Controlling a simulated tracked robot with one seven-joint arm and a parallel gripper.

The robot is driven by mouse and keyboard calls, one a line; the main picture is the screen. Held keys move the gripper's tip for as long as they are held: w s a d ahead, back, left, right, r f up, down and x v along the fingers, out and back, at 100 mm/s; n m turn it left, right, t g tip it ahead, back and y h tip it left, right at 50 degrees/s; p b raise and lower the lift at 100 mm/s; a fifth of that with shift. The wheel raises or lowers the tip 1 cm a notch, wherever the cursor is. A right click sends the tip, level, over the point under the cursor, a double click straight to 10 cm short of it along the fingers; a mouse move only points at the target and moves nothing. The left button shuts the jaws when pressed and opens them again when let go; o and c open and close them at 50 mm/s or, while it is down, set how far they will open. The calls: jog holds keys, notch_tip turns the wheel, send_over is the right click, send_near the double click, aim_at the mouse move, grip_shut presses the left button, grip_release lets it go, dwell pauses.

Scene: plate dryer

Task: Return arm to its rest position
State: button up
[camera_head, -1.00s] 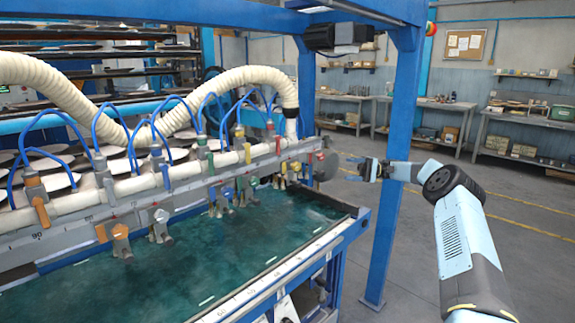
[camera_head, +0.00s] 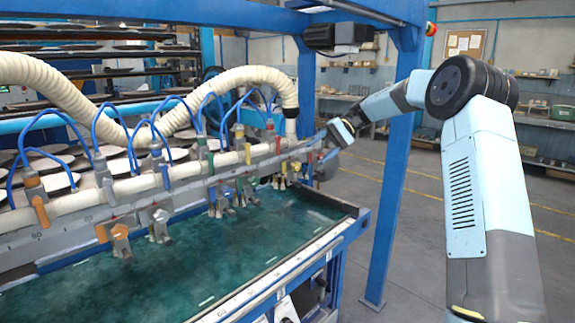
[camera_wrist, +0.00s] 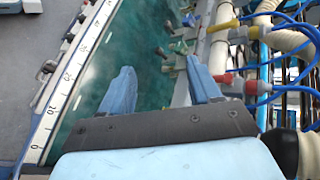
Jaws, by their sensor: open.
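My gripper (camera_head: 318,146) is at the right end of the long grey rail with valves (camera_head: 150,192), near its red and yellow valves. From the head view I cannot tell whether it touches the rail. In the wrist view, my gripper (camera_wrist: 160,82) has its two blue fingers wide apart with nothing between them. The green machine bed (camera_wrist: 125,45) shows beyond them, and the rail's valves are to the right. My arm is bent, with its elbow high at the right of the head view.
A blue frame post (camera_head: 391,200) stands just behind my forearm in the picture. A ruled white edge (camera_head: 285,273) borders the green bed. Blue hoses and a cream corrugated hose (camera_head: 235,77) loop above the rail. Open floor lies at the right, with workbenches (camera_head: 545,125) behind.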

jog(key=s+d+r+t+h, duration=0.1)
jog(key=s+r+t+h, duration=0.1)
jog(key=s, duration=0.6)
jog(key=s+d+r+m+t+h, duration=0.1)
jog(key=s+d+r+t+h, duration=0.15)
jog(key=s, duration=0.65)
jog(key=s+r+t+h, duration=0.2)
jog(key=s+h, duration=0.1)
jog(key=s, duration=0.5)
jog(key=s+d+f+t+h, duration=0.1)
jog(key=s+d, duration=0.3)
jog(key=s, duration=0.5)
jog(key=s+d+f+t+h, duration=0.2)
jog(key=s+d+f+t, duration=0.1)
jog(key=s, duration=0.7)
jog(key=d+f, duration=0.1)
jog(key=d, duration=0.1)
jog(key=shift+s+d, duration=0.15)
jog(key=shift+d, duration=0.15)
